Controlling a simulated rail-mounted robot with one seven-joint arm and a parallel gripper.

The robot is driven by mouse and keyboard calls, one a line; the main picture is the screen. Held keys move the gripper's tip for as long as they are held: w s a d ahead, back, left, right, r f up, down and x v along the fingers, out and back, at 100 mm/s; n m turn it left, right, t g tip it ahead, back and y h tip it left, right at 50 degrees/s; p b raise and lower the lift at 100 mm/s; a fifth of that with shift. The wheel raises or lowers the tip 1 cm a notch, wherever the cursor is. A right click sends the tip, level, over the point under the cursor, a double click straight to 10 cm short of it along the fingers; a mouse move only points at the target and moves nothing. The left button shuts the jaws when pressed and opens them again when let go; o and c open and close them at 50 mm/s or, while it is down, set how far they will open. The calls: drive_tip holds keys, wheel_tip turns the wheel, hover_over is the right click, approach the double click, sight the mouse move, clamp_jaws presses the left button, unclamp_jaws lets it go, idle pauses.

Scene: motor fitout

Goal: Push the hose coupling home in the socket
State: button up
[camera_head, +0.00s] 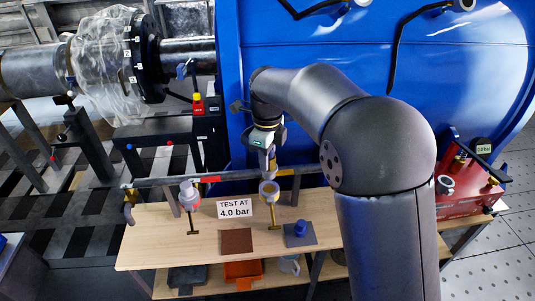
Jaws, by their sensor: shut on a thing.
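My gripper (268,163) points down at the back of the wooden bench, in front of the blue tank. It is shut on a small grey piece that looks like the hose coupling (271,170), mostly hidden by the fingers. Just below it is a pale, round, open-topped socket (269,188) on a brass stand. The coupling is close above the socket's mouth; I cannot tell whether they touch. A second stand to the left carries a whitish fitting (189,193).
A "TEST AT 4.0 bar" sign (236,208) stands between the stands. A brown mat (236,241) and a grey plate with a blue knob (301,230) lie in front. A pipe rail (165,182) runs behind. A red gauge unit (462,195) stands right; bins are on the lower shelf.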

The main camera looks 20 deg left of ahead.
sight(267, 177)
drive_tip(key=shift+f+b, duration=0.9)
drive_tip(key=shift+f, duration=0.95)
drive_tip(key=shift+f+b, duration=0.7)
drive_tip(key=shift+f, duration=1.2)
idle(0.5)
drive_tip(key=o, duration=1)
drive_tip(key=shift+o, duration=0.2)
wheel_tip(267, 177, up, 17)
drive_tip(key=shift+r, duration=0.2)
